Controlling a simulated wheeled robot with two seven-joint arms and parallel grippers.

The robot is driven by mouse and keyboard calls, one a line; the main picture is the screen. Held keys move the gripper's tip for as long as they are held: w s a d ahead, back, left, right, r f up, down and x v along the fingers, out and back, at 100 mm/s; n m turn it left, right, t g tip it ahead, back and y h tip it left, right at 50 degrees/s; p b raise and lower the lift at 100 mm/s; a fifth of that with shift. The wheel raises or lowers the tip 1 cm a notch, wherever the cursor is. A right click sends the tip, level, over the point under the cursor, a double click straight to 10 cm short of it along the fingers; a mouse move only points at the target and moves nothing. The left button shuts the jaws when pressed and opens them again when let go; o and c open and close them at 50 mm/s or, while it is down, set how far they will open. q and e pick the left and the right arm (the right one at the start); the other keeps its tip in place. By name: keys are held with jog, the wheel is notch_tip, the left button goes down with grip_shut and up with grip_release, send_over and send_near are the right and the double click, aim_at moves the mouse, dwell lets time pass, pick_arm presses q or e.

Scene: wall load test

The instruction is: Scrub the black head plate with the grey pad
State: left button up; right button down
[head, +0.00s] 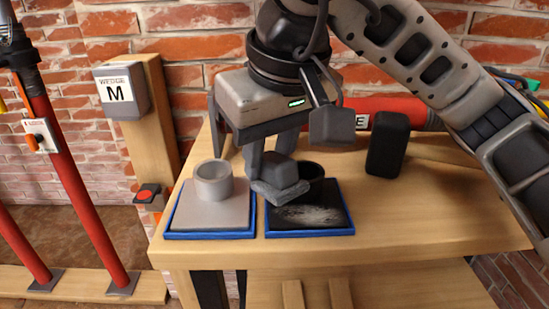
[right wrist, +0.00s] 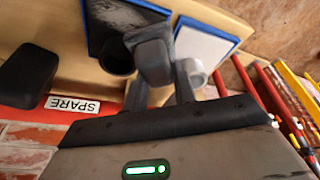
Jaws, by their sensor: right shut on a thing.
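The black head plate (head: 312,216) lies on the bench in a blue-edged tray, with a pale, whitish smear across its surface. A black round socket stands at its back; the plate also shows in the right wrist view (right wrist: 125,17). My right gripper (head: 272,166) is shut on the grey pad (head: 279,189), a block with a wider slab below. The pad is over the black plate's back left corner, near the gap between the plates. I cannot tell whether it touches the plate. It also shows in the right wrist view (right wrist: 153,58).
A light grey plate (head: 207,217) with a grey cup-like socket (head: 213,181) lies left of the black plate. A black block (head: 388,144) and a red tube (head: 405,112) are at the bench's back right. The bench (head: 420,225) is clear at right. Red props (head: 82,195) stand left.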

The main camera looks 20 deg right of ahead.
aim_at(268, 152)
jog(key=shift+d+r, duration=0.1)
jog(key=shift+w+p+v, duration=0.15)
jog(key=shift+p+v, duration=0.45)
jog(key=shift+v, duration=0.2)
jog(key=shift+w+p+v, duration=0.15)
jog(key=shift+p+v, duration=0.45)
jog(key=shift+v, duration=0.2)
